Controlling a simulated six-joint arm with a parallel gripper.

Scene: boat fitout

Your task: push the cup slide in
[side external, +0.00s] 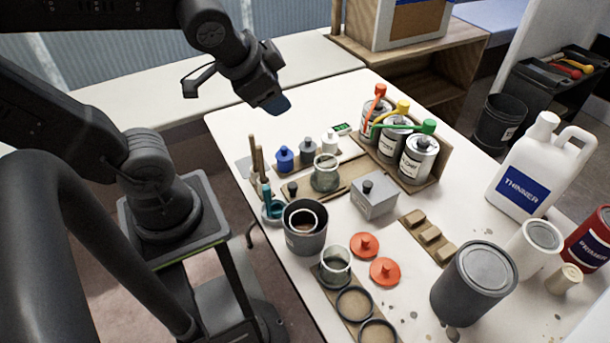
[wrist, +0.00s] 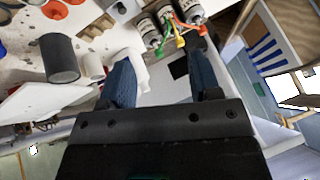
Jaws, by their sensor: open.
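My gripper (side external: 272,104) is open and empty, raised above the far left part of the white table. In the wrist view, its two blue fingers (wrist: 162,82) stand apart with nothing between them. What looks like the cup slide (side external: 303,191) is a flat wooden strip on the table with a small dark knob (side external: 292,187) at its near-left end. A clear cup (side external: 326,174) stands upright on it. My gripper is well above and behind the slide, not touching it. I cannot make out the slide in the wrist view.
Tins with red, yellow and green levers (side external: 418,158) stand in a wooden rack behind the slide. A grey box (side external: 374,196) and a dark pot (side external: 305,236) are close by. Small bottles (side external: 285,159) stand to its left. A thinner jug (side external: 522,173) and large grey can (side external: 470,293) are right.

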